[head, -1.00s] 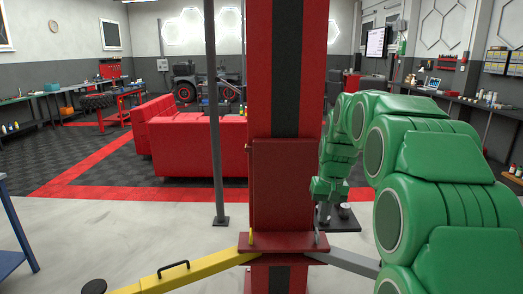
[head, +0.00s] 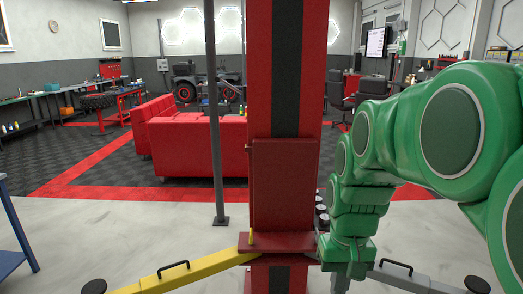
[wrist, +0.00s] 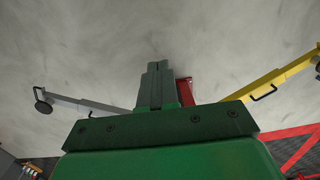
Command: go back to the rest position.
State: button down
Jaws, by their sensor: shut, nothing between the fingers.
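My green arm comes in from the right in the head view and bends down. My gripper (head: 341,284) hangs at its end, just right of the red lift column's foot, over the grey lift arm. In the wrist view my gripper (wrist: 157,66) points over the pale floor, with its two grey fingers together and nothing between them.
The red lift column (head: 285,100) stands close in front. A yellow lift arm (head: 195,268) reaches left from its foot and a grey lift arm (head: 415,280) reaches right. A grey post (head: 214,120) and red sofas (head: 200,148) stand behind. Pale floor (head: 130,225) at left is clear.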

jog(key=s+f+g, duration=0.1)
jog(key=s+f, duration=0.3)
jog(key=s, duration=1.4)
jog(key=shift+f, duration=0.15)
